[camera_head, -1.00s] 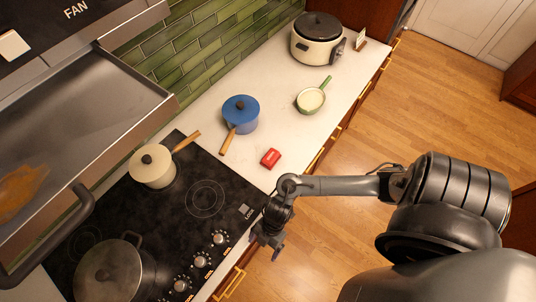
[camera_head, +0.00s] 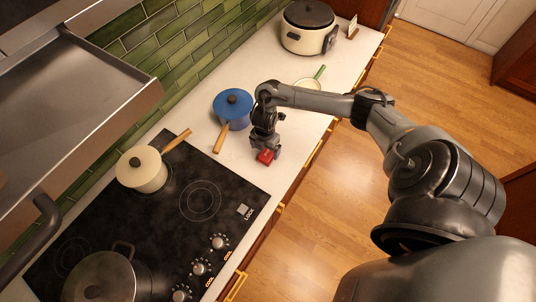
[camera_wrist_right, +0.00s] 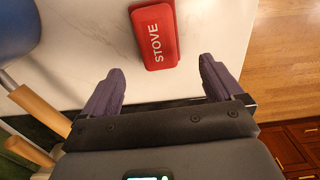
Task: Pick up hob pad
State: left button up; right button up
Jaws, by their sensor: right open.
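The hob pad is a small red block (camera_head: 266,156) lying on the white counter, just right of the black hob. In the right wrist view its face (camera_wrist_right: 155,36) reads "STOVE". My right gripper (camera_head: 265,147) is over the pad and partly hides it in the head view. In the wrist view the open right gripper (camera_wrist_right: 161,78) has its two purple-grey fingertips apart. The pad lies ahead of the gap between them, with nothing held. My left gripper is out of view.
A blue pot (camera_head: 232,108) with a wooden handle stands left of my right gripper. A green-handled pan (camera_head: 308,84) is partly behind my arm. A cream pot (camera_head: 142,170) and a grey pot (camera_head: 98,280) are on the hob (camera_head: 190,222). A rice cooker (camera_head: 308,32) stands at the back.

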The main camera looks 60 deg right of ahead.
aim_at(266, 153)
jog(key=shift+d+f, duration=0.2)
jog(key=shift+f, duration=1.3)
jog(key=shift+d+f, duration=0.2)
jog(key=shift+f, duration=1.3)
jog(key=c, duration=1.1)
